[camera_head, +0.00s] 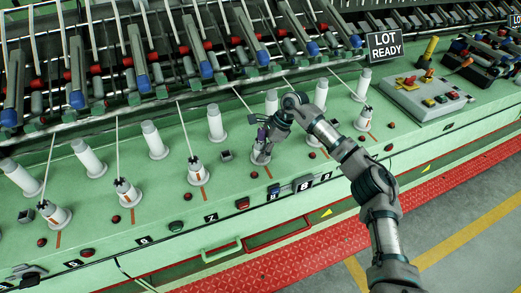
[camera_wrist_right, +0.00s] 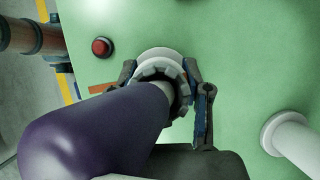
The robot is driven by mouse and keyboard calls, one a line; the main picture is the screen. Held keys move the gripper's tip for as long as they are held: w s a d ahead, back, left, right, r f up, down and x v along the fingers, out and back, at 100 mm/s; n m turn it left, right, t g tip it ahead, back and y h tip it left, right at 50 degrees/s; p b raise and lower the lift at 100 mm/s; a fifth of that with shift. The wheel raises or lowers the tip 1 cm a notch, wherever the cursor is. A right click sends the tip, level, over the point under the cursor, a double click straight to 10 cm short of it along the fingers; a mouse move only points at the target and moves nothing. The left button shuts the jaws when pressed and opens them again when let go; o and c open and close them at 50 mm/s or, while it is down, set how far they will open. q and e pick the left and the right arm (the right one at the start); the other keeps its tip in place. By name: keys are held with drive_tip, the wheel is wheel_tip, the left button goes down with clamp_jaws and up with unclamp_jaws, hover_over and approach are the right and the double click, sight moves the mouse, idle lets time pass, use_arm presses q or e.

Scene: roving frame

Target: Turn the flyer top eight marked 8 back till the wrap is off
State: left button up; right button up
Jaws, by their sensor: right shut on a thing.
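Flyer top eight (camera_head: 260,158) stands in the front row on the green deck, in line with a small plate by the front edge that seems to read 8. My right gripper (camera_head: 263,145) is down over it from above. In the right wrist view its two fingers (camera_wrist_right: 163,78) lie on either side of a grey toothed collar (camera_wrist_right: 160,72) above a pale round base. A purple rounded cylinder (camera_wrist_right: 95,130) rises from the collar toward the camera and hides part of it. I cannot make out the wrap. My left gripper is not in view.
Similar flyer tops (camera_head: 198,172) and white posts (camera_head: 215,122) flank it, with thin pale strands running up. A control panel (camera_head: 420,95) and a LOT READY sign (camera_head: 384,46) stand at right.

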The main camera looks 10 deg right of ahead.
drive_tip(key=o, duration=1.7)
drive_tip(key=shift+w+f, duration=0.1)
drive_tip(key=shift+w, duration=0.05)
drive_tip(key=m+t, duration=0.1)
drive_tip(key=m, duration=0.2)
drive_tip(key=m+t, duration=0.2)
drive_tip(key=m, duration=0.1)
drive_tip(key=shift+h+p, duration=0.3)
drive_tip(key=m+t+h, duration=0.1)
drive_tip(key=m, duration=0.2)
drive_tip(key=m+t+h+b, duration=0.1)
drive_tip(key=m, duration=0.2)
drive_tip(key=shift+m+t, duration=0.3)
drive_tip(key=shift+m, duration=0.1)
